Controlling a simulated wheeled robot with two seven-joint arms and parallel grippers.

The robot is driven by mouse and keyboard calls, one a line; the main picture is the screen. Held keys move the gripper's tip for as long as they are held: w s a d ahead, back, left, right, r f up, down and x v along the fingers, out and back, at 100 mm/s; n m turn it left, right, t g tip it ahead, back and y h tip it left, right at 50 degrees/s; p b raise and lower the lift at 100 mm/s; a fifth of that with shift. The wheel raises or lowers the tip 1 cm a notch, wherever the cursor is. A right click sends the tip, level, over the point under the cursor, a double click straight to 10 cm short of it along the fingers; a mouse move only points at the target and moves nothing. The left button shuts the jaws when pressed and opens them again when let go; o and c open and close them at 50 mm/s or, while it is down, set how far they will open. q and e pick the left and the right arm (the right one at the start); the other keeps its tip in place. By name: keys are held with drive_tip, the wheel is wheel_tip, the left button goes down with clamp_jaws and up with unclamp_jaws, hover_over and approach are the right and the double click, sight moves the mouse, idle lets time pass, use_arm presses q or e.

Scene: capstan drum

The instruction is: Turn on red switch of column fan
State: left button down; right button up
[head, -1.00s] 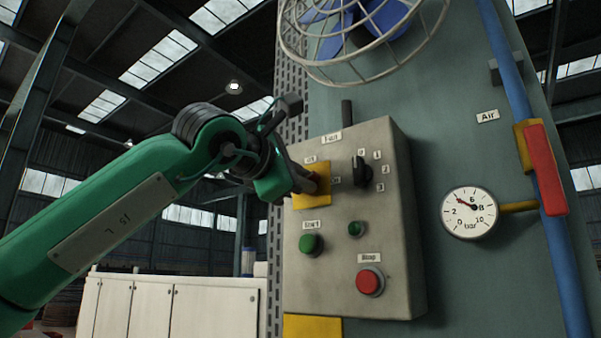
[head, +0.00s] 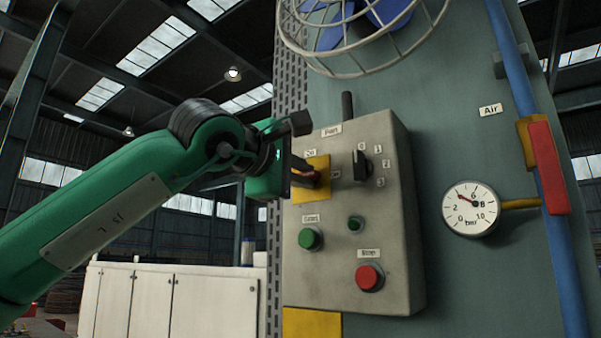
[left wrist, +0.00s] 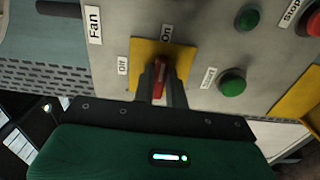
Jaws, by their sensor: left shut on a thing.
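The red switch (left wrist: 160,76) sits on a yellow plate (left wrist: 145,50) on the grey control box. In the left wrist view, its long side runs up the picture towards the "On" label (left wrist: 166,33); the "Off" label (left wrist: 122,66) is at the left. My left gripper (left wrist: 161,90) is shut on the switch, one finger on each side. In the head view, the left gripper (head: 309,174) reaches the yellow plate (head: 319,163) from the left and hides most of the switch. My right gripper is in neither view.
The box (head: 335,268) also carries a black selector (head: 362,168), a green start button (head: 310,238), a small green lamp (head: 355,224) and a red stop button (head: 369,277). A caged fan (head: 365,35) is above. A gauge (head: 470,208) and blue pipe (head: 545,180) are right.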

use_arm(q)
drive_tip(key=c, duration=1.4)
unclamp_jaws()
drive_tip(key=shift+c, duration=0.2)
